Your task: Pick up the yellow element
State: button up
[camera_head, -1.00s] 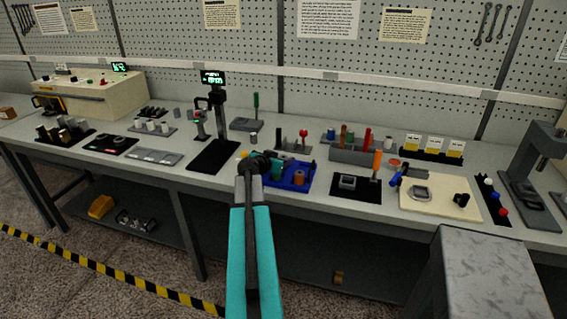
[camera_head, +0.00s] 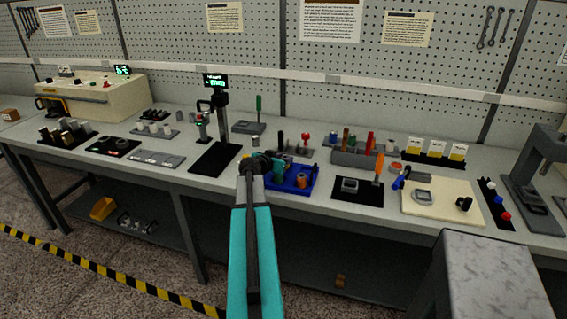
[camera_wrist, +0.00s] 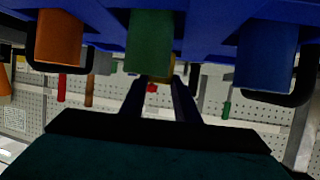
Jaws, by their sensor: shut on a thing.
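My gripper (camera_head: 262,160) is at the left end of the blue tray (camera_head: 291,187) on the bench. In the wrist view, which is upside down, my gripper's two fingers (camera_wrist: 160,88) point at a yellow element (camera_wrist: 160,72) and are shut on it. A small yellow spot shows just left of the gripper in the head view.
A black stand with a lit display (camera_head: 216,80) rises left of the gripper. A grey holder (camera_head: 362,158) with upright coloured handles stands behind right. A black mat (camera_head: 345,197) lies right of the tray. The bench's front edge runs close below the tray.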

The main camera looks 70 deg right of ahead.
jog(key=shift+r+b, duration=0.9)
jog(key=shift+r, duration=3.5)
